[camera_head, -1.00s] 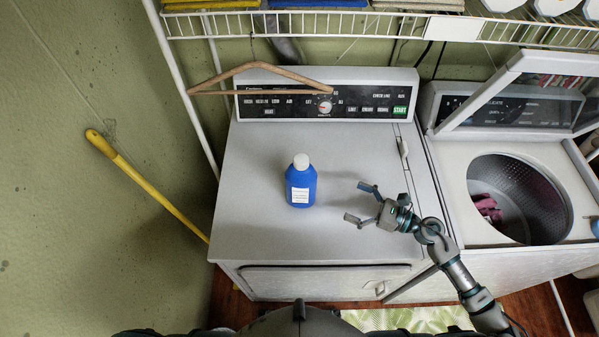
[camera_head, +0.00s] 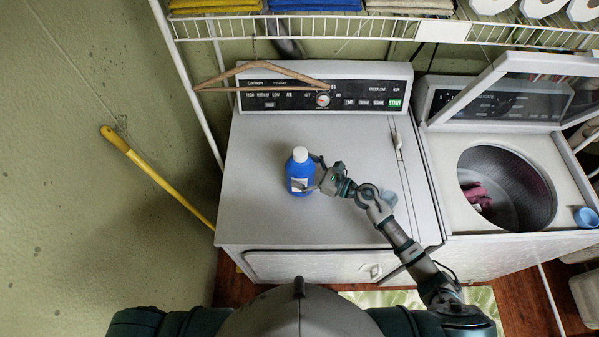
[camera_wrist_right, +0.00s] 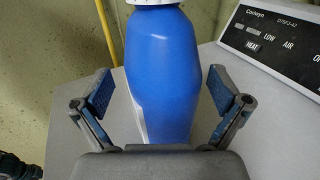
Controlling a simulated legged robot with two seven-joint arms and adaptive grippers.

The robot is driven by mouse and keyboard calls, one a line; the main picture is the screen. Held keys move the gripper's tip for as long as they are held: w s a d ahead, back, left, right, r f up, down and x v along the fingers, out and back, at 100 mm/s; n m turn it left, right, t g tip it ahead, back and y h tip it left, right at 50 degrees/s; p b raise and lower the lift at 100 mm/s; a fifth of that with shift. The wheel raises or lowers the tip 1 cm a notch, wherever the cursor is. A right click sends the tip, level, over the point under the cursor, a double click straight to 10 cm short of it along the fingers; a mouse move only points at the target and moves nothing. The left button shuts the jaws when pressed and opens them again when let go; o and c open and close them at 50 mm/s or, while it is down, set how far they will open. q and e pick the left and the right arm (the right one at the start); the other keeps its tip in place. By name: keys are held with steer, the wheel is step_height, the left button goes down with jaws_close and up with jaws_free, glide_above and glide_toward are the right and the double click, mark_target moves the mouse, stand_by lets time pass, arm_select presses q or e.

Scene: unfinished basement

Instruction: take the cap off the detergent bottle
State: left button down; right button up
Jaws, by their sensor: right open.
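The blue detergent bottle (camera_head: 299,176) stands upright on the dryer top, with its white cap (camera_head: 300,154) on. The right wrist view shows the blue bottle body (camera_wrist_right: 163,75) close up, with the cap (camera_wrist_right: 152,2) cut off by the top edge. My right gripper (camera_head: 313,174) is at the bottle's right side, at body height below the cap. In the right wrist view its open fingers (camera_wrist_right: 160,95) stand on either side of the bottle, with a visible gap on each side. My left gripper is not in view.
The white dryer (camera_head: 262,215) has free room left of the bottle. A wooden hanger (camera_head: 262,68) hangs before its control panel. The open washer (camera_head: 540,240) stands right, with a blue cup (camera_head: 586,217) on its edge. A wire shelf (camera_head: 350,28) runs above.

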steer(key=shift+w+a+f, duration=0.1)
steer(key=shift+w+a, duration=0.2)
steer(key=shift+a, duration=0.05)
steer(key=shift+c, duration=0.3)
